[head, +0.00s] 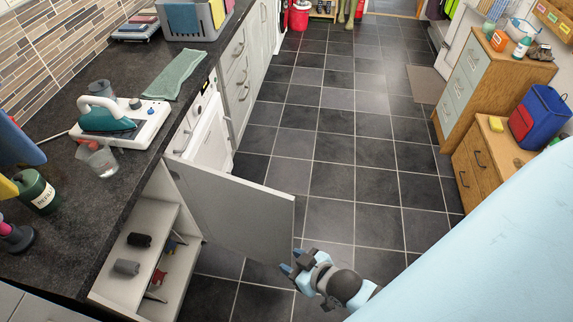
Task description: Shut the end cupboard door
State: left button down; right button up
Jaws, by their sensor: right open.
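The end cupboard door (235,212) is a pale grey panel. It stands wide open, swung out from the counter over the tiled floor. The cupboard (137,290) behind it shows its white inside, with a shelf holding small dark rolled items (138,240). My right gripper (288,265) is open and empty, low in front of the door near its free lower right corner. Its blue fingertips point left toward the door's edge. I cannot tell whether they touch it. My left gripper is not in view.
A dark worktop (60,240) runs along the left, with an iron (115,118), a clear cup (97,158) and a green cloth (175,74). A white appliance (208,135) stands beside the cupboard. Wooden drawers (483,160) line the right. The tiled floor (340,150) between is clear.

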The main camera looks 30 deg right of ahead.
aim_at(255, 222)
jog(key=z, duration=1.75)
jog(key=i+l+z, duration=0.1)
jog(key=z, duration=0.3)
jog(key=i+l+z, duration=0.1)
jog(key=z, duration=0.25)
jog(key=i+z, duration=0.2)
jog(key=z, duration=0.2)
jog(key=i+j+u, duration=0.1)
jog(key=i+u, duration=0.6)
jog(key=i, duration=0.15)
jog(key=i+l+u, duration=0.2)
jog(key=i+u, duration=0.15)
jog(key=i+j+u, duration=0.1)
jog(key=i+u, duration=0.3)
jog(key=i+l+u, duration=0.1)
jog(key=i+u, duration=0.3)
jog(key=i+l+u, duration=0.2)
jog(key=i+u, duration=0.3)
jog(key=u, duration=2.6)
jog(key=l+u, duration=0.1)
jog(key=u, duration=0.25)
jog(key=l+u, duration=0.15)
jog(key=u, duration=0.2)
jog(key=k+l+u, duration=0.1)
jog(key=l+u, duration=0.15)
jog(key=l, duration=0.25)
jog(key=k+l+u, duration=0.1)
jog(key=l+u, duration=0.2)
jog(key=l, duration=0.2)
